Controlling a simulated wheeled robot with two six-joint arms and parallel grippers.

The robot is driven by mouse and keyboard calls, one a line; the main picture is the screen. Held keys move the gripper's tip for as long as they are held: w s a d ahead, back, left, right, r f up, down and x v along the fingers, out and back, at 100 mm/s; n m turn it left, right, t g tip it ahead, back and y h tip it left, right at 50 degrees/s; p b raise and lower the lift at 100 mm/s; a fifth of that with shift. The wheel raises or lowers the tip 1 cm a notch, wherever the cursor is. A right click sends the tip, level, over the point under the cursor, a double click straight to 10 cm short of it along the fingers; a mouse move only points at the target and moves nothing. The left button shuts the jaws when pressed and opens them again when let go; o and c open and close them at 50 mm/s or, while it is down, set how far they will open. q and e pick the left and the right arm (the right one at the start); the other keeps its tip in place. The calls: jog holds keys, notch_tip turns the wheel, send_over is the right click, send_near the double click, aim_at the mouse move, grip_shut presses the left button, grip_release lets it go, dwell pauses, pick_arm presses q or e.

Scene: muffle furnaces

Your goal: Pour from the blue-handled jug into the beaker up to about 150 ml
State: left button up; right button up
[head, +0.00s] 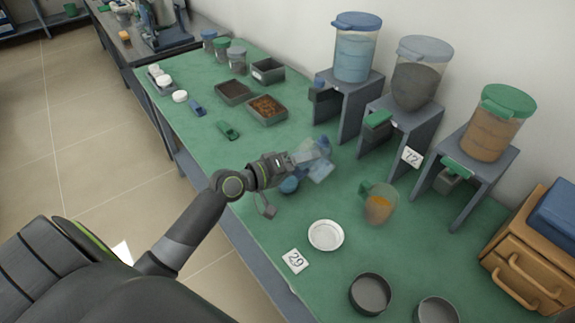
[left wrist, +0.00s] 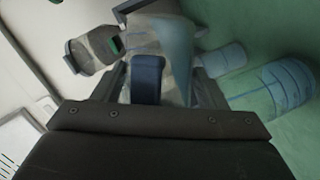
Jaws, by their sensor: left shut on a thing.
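My left gripper (head: 293,161) is shut on the blue-handled jug (head: 309,153), above the green bench. The jug is clear and looks tilted in the head view. In the left wrist view its blue handle (left wrist: 148,78) sits between the fingers, with the clear body (left wrist: 165,38) beyond. A clear vessel with blue bands (left wrist: 280,87), perhaps the beaker, is apart to the right in that view. A bluish shape (head: 290,185) lies just below the gripper in the head view, partly hidden. I cannot read any fill level. My right gripper is not in view.
Three lidded dispensers stand on grey stands, holding blue (head: 355,58), dark (head: 414,85) and tan (head: 487,137) contents. A green-handled jug (head: 380,207) with orange contents, a white dish (head: 326,235) and dark round pans (head: 370,294) are to the right. Trays (head: 268,110) stand behind.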

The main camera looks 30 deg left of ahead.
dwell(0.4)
pick_arm(q)
jog(key=shift+a+f+n+b, duration=0.1)
jog(key=shift+f+n+b, duration=0.1)
jog(key=shift+n+b, duration=0.15)
jog(key=shift+a+f+n+t+h+b, duration=0.25)
jog(key=shift+n+b, duration=0.3)
jog(key=shift+b, duration=0.4)
dwell(4.3)
jog(key=shift+w, duration=0.1)
jog(key=shift+d+r+p, duration=0.1)
jog(key=shift+r+p, duration=0.3)
jog(key=shift+p, duration=0.2)
jog(key=shift+d+r+m+p, duration=0.1)
jog(key=shift+m+p, duration=0.25)
jog(key=shift+m, duration=0.15)
jog(key=shift+d, duration=0.1)
